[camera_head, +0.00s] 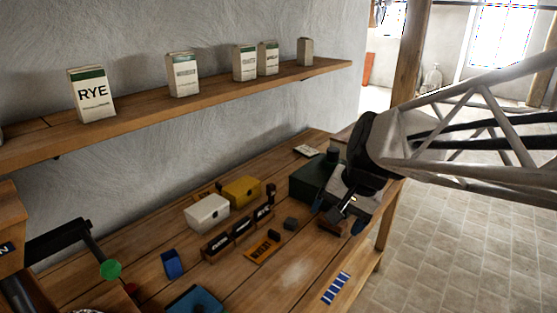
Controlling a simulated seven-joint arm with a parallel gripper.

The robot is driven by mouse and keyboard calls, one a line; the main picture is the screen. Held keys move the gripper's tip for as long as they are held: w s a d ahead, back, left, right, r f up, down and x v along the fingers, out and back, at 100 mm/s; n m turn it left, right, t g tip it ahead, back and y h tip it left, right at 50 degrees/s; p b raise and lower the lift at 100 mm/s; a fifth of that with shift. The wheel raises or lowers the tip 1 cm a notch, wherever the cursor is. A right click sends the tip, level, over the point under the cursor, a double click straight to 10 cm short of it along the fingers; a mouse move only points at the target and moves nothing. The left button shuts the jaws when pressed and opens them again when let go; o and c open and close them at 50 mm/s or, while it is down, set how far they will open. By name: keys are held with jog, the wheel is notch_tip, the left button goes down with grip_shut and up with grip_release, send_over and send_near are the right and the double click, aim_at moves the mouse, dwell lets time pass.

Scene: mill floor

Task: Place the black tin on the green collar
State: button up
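My gripper (338,214) is over the right part of the workbench, pointing down, with its blue-tipped fingers apart. A small brown, dark-topped object (332,227) shows below and between the fingers; no grip on it is visible. I cannot single out the black tin with certainty. A small dark grey block (290,224) lies on the bench left of my gripper. A large dark green box (306,181) stands just behind my gripper, partly hidden by it. A round bright green piece (110,270) is at the end of a black bar at the left; whether it is the collar is unclear.
A white tin (207,213) and a yellow tin (242,190) stand mid-bench beside a labelled wooden rack (229,240). An orange plate (262,247), a blue block (172,263) and a blue striped card (336,288) lie nearer. A wall shelf (200,108) holds several packets.

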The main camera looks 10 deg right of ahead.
jog(key=s+f+n+h, duration=0.1)
jog(key=s+n, duration=0.2)
jog(key=s, duration=0.3)
jog(key=s+d+f+n+h, duration=0.1)
jog(key=s+n+h, duration=0.1)
jog(key=s, duration=0.4)
jog(key=shift+s+f+n, duration=0.25)
jog(key=shift+s+n, duration=0.1)
jog(key=shift+n, duration=0.05)
